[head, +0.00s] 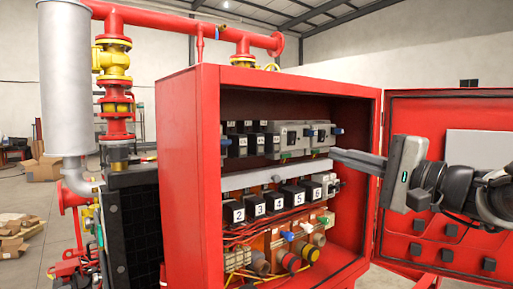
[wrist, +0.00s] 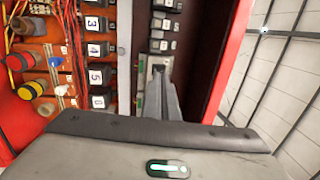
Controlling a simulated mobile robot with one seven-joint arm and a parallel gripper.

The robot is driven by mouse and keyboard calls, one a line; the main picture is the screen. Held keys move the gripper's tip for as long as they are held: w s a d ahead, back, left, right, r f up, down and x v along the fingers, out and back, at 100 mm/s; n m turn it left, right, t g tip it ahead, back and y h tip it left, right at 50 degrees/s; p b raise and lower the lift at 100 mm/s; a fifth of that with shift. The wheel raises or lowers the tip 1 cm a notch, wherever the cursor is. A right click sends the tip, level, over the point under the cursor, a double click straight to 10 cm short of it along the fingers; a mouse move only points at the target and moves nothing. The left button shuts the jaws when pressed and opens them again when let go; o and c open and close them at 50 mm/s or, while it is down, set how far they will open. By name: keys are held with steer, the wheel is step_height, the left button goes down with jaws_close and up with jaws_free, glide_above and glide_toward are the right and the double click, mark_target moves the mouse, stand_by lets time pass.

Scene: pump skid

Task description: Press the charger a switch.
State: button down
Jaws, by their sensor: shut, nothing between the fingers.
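My gripper (head: 334,154) is shut and empty. It reaches in from the right through the cabinet's open front, with its fingers at the right end of the upper row. In the wrist view its fingertips (wrist: 159,72) lie over a grey module (wrist: 141,78) with green parts, and partly cover it. I cannot tell whether they touch it. In the head view two grey modules, a left one (head: 283,133) and a right one (head: 313,130), stand at that end of the row. No charger label is readable, so I cannot tell which switch is charger a.
The red cabinet (head: 208,170) has its door (head: 435,112) swung open on the right. Black numbered relays (head: 255,207) fill a lower row under a grey duct (head: 262,178). Coloured plugs and wires (head: 290,262) sit at the bottom. The cabinet's side wall (wrist: 225,65) is close to my fingers.

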mark_target(291, 133)
steer(key=shift+w+d+r+t, duration=0.15)
steer(key=shift+d+r+t, duration=0.3)
steer(key=shift+d, duration=0.4)
steer(key=p+x, duration=0.2)
steer(key=x, duration=1.2)
steer(key=shift+w+f+p, duration=0.1)
steer(key=shift+f+p, duration=0.05)
steer(key=shift+p, duration=0.2)
